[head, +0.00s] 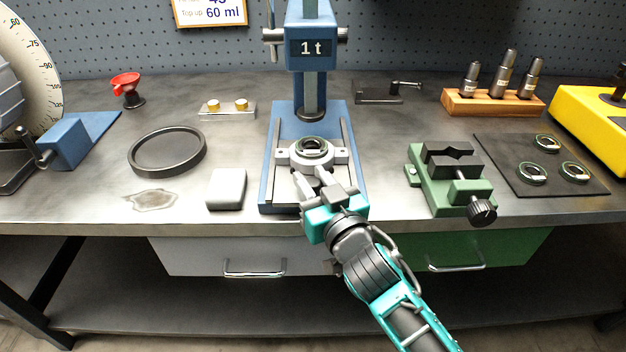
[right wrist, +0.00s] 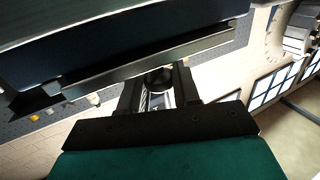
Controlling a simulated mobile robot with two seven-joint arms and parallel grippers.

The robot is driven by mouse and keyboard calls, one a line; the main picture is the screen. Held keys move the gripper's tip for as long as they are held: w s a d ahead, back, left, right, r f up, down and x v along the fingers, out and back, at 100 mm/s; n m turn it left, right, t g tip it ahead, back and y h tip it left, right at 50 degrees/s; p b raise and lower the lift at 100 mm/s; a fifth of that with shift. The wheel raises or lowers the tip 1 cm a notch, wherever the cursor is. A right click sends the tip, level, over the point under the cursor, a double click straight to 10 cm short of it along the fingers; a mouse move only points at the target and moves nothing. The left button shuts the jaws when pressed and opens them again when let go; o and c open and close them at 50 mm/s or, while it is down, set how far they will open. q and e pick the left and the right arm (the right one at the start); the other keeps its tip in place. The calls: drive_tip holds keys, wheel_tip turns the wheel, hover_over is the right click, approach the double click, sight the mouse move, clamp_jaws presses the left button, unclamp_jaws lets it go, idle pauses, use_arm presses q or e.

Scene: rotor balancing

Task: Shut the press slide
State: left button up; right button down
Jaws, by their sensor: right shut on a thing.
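The blue press (head: 312,50), marked "1 t", stands at the back middle of the bench. Its grey slide (head: 341,156) sits on the blue base between two rails, in front of the column. A dark-and-metal ring part (head: 313,147) rests on the slide. My right gripper (head: 311,182) is at the slide's front edge, its fingers pointing toward the press. In the right wrist view its fingers are shut on a dark round knob (right wrist: 158,79), which looks like the slide's handle; the head view hides this grip. My left gripper is not in view.
A green vise (head: 450,180) stands right of the press, and a grey block (head: 227,188) lies to its left. A dark mat (head: 520,183) with small rings is at the right. Drawers are below the bench edge.

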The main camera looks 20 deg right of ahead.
sight(307, 158)
drive_tip(key=shift+w+d+r+p, duration=0.1)
drive_tip(key=shift+w+d+p, duration=0.15)
drive_tip(key=shift+w, duration=0.9)
drive_tip(key=shift+w+d+r+p, duration=0.1)
drive_tip(key=shift+w+d, duration=0.25)
drive_tip(key=shift+w, duration=0.8)
drive_tip(key=c, duration=0.9)
unclamp_jaws()
drive_tip(key=shift+s+f, duration=0.1)
drive_tip(key=shift+s+d, duration=0.25)
drive_tip(key=shift+s, duration=1.9)
drive_tip(key=shift+s+d, duration=0.25)
drive_tip(key=shift+s, duration=1.85)
drive_tip(key=shift+s+d, duration=0.25)
drive_tip(key=shift+s, duration=1.9)
drive_tip(key=shift+c, duration=0.3)
